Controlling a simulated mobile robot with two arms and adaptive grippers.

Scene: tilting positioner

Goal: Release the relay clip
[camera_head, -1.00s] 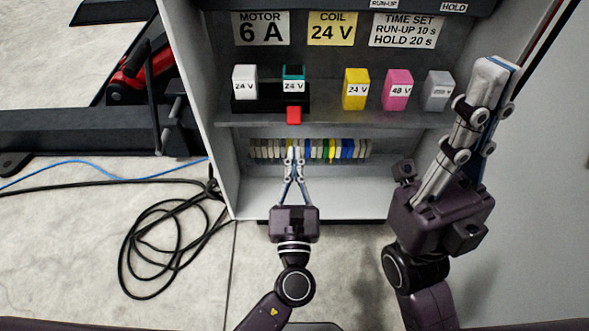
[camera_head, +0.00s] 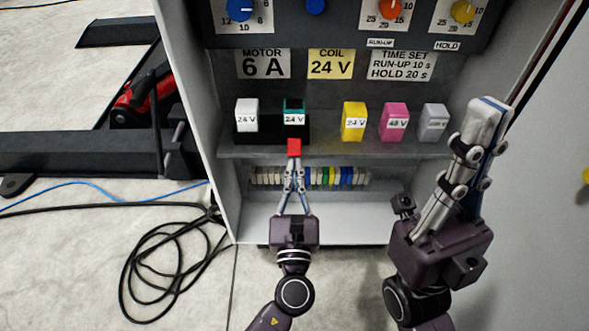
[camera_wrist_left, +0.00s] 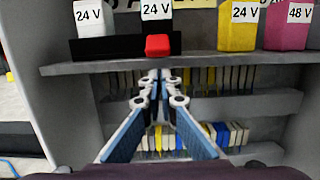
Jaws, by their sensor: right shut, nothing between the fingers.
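The red clip (camera_head: 294,147) sticks out at the front edge of the shelf, below the teal-topped 24 V relay (camera_head: 294,115) in its black socket (camera_head: 268,131). The clip also shows in the left wrist view (camera_wrist_left: 158,45), below the 24 V label. My left gripper (camera_head: 294,164) has its fingers together, tips just under the clip; in the left wrist view the tips (camera_wrist_left: 157,76) stand just below it. I cannot tell whether they touch it. My right gripper (camera_head: 489,104) is shut and empty, pointing up at the cabinet's right side.
A white relay (camera_head: 246,115) sits left in the same socket. Yellow (camera_head: 353,121), pink (camera_head: 394,122) and grey (camera_head: 433,122) relays stand right on the shelf (camera_head: 340,151). Coloured terminal blocks (camera_head: 345,178) line up below. Knobs are above; a coiled black cable lies on the floor.

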